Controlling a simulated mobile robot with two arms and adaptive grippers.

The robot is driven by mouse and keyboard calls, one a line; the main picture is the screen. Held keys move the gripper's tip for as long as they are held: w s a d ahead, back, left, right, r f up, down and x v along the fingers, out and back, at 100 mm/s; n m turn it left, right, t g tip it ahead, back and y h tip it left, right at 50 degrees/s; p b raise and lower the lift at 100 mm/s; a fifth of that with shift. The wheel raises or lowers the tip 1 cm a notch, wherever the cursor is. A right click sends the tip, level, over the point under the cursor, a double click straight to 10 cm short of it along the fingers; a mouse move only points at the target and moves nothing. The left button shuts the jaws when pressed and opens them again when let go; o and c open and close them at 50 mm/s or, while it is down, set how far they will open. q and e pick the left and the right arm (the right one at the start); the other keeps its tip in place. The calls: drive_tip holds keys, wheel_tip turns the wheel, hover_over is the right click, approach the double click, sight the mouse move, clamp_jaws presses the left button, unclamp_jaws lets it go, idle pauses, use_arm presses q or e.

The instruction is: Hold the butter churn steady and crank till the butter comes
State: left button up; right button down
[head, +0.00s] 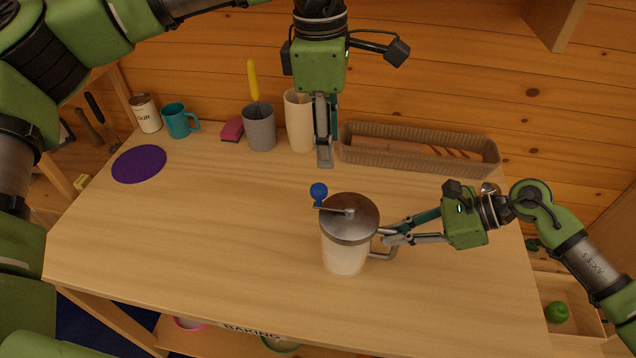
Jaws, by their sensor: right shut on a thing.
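The butter churn (346,255) stands upright on the table, a pale jar with a metal lid (352,222). A crank on the lid ends in a blue knob (319,191), which points to the back left. A metal side handle (379,256) is at the churn's right. My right gripper (384,238) reaches in from the right and is shut on this handle; its fingers partly cover it. My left gripper (325,160) hangs fingers down above the table, behind the blue knob and apart from it. Its fingers are seen nearly edge-on, so their opening is unclear.
Along the back stand a flour tin (146,114), teal mug (177,121), pink sponge (232,130), grey cup (260,130), cream container (298,120) and long basket (420,165). A purple mat (139,164) lies at the left. The table (200,240) is clear left of the churn.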

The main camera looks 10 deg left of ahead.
sight(319, 186)
use_arm(q)
drive_tip(key=shift+s+a+f+y, duration=0.3)
drive_tip(key=shift+a+f+y, duration=0.15)
drive_tip(key=shift+a, duration=0.2)
drive_tip(key=shift+f, duration=0.4)
wheel_tip(319, 186, down, 9)
drive_tip(key=shift+f, duration=0.1)
drive_tip(key=c, duration=0.8)
drive_tip(key=shift+c, duration=0.2)
